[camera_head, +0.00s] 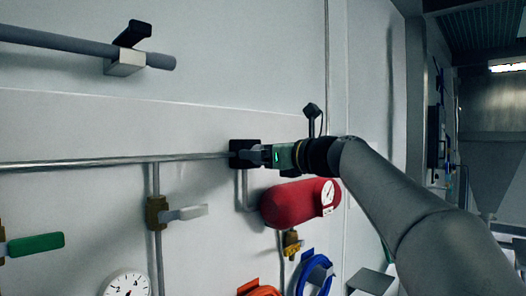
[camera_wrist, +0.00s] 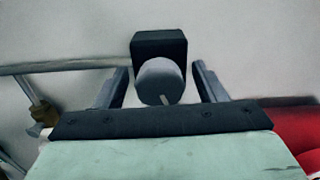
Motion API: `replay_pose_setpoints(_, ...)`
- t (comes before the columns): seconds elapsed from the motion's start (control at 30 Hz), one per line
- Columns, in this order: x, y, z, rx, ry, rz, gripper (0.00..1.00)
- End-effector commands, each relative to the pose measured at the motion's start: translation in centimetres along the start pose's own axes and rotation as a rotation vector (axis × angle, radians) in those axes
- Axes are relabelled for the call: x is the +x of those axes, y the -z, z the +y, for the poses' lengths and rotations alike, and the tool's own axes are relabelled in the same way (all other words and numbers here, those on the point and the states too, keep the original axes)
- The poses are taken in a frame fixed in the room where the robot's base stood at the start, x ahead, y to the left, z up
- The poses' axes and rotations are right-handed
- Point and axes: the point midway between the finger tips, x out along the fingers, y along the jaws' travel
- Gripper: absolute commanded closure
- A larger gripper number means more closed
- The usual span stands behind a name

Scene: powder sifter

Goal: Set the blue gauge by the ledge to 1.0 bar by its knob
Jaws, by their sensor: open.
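A grey round knob (camera_wrist: 160,82) with a pale pointer mark stands out from a black box (camera_wrist: 160,45) in the wrist view. In the head view the black box (camera_head: 245,147) sits on the wall at the end of a horizontal pipe, and the knob is mostly hidden by my gripper. My gripper (camera_head: 248,155) is open, with one finger on each side of the knob. In the wrist view a gap shows between the knob and both fingers. No blue gauge dial can be made out in either view.
A red cylinder (camera_head: 288,204) with a white dial (camera_head: 329,192) is just below my gripper. A white gauge (camera_head: 127,286) is at the lower left. A blue coil (camera_head: 314,277), an orange coil (camera_head: 260,291) and a grey-handled valve (camera_head: 180,213) are lower. A rail (camera_head: 62,42) crosses the upper left.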

Motion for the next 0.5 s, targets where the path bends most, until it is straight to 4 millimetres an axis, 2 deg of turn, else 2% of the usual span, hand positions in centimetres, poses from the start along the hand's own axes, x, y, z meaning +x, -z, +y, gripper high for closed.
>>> replay_pose_setpoints(0.17, -0.01, 0.01, 0.01, 0.000, 0.000, 0.000, 0.36)
replay_pose_setpoints(0.3, -0.02, 0.01, 0.02, 0.000, 0.000, 0.000, 0.75)
replay_pose_setpoints(0.33, -0.02, 0.00, 0.02, 0.000, 0.000, 0.000, 0.81)
replay_pose_setpoints(0.5, -0.04, 0.01, 0.01, -0.003, 0.000, 0.000, 0.81)
